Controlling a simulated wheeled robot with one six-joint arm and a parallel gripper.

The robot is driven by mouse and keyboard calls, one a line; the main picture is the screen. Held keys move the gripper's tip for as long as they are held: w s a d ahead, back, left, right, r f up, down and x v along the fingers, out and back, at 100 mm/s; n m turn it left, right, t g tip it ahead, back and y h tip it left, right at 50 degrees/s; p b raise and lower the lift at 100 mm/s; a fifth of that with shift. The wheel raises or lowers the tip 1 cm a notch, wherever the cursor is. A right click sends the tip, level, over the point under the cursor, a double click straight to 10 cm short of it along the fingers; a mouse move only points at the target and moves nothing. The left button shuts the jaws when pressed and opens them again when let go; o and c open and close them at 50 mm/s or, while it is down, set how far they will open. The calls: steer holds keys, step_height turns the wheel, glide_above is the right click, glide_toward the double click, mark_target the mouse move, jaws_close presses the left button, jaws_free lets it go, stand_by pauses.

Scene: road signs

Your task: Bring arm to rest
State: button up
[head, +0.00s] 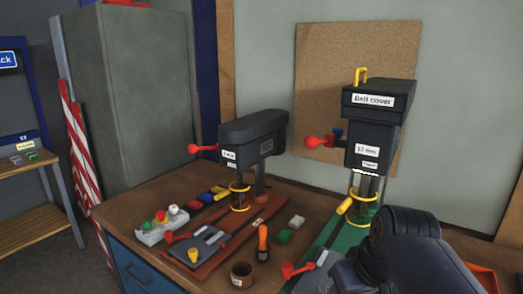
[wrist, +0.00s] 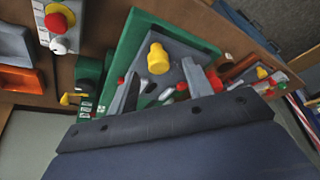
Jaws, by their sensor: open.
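My arm shows as dark rounded links in the lower right of the head view, in front of the green drill press (head: 350,215). Its end runs out of the bottom of that view, so my fingers cannot be made out there. In the wrist view my gripper (wrist: 163,84) has two grey fingers spread apart, with nothing held between them. Beyond the fingers lie the press's green base (wrist: 130,45) and a grey vise with a yellow knob (wrist: 158,58). I cannot tell the exact gap between fingers and vise.
The brown workbench (head: 150,190) carries a smaller orange-based drill press (head: 250,140), a switch box (head: 162,224), a brown cup (head: 242,274) and an orange-handled tool (head: 263,243). A grey cabinet (head: 145,90) stands behind at left. An orange tray (head: 484,276) lies at the right.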

steer(key=x, duration=0.3)
steer(key=shift+w+d+f, duration=0.15)
steer(key=shift+w+d, duration=0.05)
steer(key=shift+w, duration=0.25)
steer(key=shift+w+d, duration=0.35)
steer(key=shift+w, duration=0.2)
